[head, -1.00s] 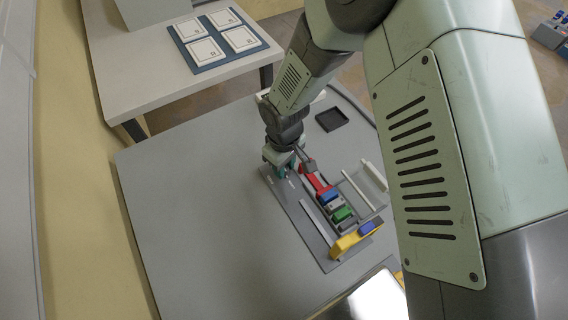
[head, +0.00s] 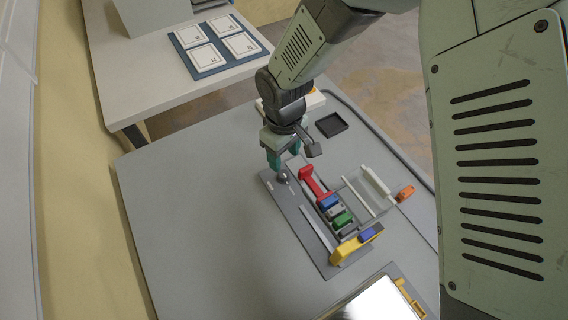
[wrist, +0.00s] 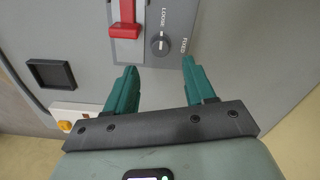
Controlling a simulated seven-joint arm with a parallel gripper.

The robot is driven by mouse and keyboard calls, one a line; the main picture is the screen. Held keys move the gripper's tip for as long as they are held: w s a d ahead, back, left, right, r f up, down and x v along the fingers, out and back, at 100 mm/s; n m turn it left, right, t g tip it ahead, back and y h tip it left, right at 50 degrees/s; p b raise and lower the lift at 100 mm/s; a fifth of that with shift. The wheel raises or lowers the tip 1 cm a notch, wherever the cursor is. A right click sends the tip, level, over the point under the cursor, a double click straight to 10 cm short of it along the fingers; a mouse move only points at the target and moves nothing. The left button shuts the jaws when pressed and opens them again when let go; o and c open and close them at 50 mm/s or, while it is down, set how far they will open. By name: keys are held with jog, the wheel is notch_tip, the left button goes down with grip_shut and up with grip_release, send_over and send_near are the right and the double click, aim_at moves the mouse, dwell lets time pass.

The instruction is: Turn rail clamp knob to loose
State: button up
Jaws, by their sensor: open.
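The rail clamp knob (wrist: 160,44) is a round dark grey knob on the grey panel, with the words LOOSE and FIXED printed near it. In the head view the knob (head: 282,178) shows at the upper left end of the base plate (head: 318,246). My gripper (wrist: 158,68) is open and empty, its two teal fingers spread to either side of the knob's line. The fingertips stop short of the knob, with panel visible between. In the head view my gripper (head: 284,160) hangs just above the knob. The exact knob setting is hard to read.
A red lever piece (head: 312,182) stands close beside the knob. Blue, grey and green modules (head: 341,217) and a yellow end piece (head: 352,246) follow along the plate. A black tray (head: 331,124) and an orange piece (head: 405,193) lie nearby. The table's left side is clear.

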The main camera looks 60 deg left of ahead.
jog(key=shift+r, duration=1.5)
jog(key=w+d+r+m+t, duration=0.1)
jog(key=w+d+r+m, duration=0.1)
jog(key=w+d+r, duration=0.3)
jog(key=w+d+r+m+t, duration=0.1)
jog(key=w+d+r+m, duration=0.15)
jog(key=w+r, duration=0.4)
jog(key=w+d+r+m+t, duration=0.1)
jog(key=w+d+r+m, duration=0.5)
jog(key=d+r, duration=0.65)
jog(key=d+r+m+t, duration=0.1)
jog(key=d+r+m, duration=0.35)
jog(key=d, duration=1.05)
jog(key=s+d+r+m+t, duration=0.1)
jog(key=s+d+r+m, duration=0.2)
jog(key=s+d, duration=0.6)
jog(key=d+m, duration=0.2)
jog(key=shift+s+r+m+t, duration=0.15)
jog(key=shift+m+t, duration=0.15)
jog(key=shift+m, duration=0.1)
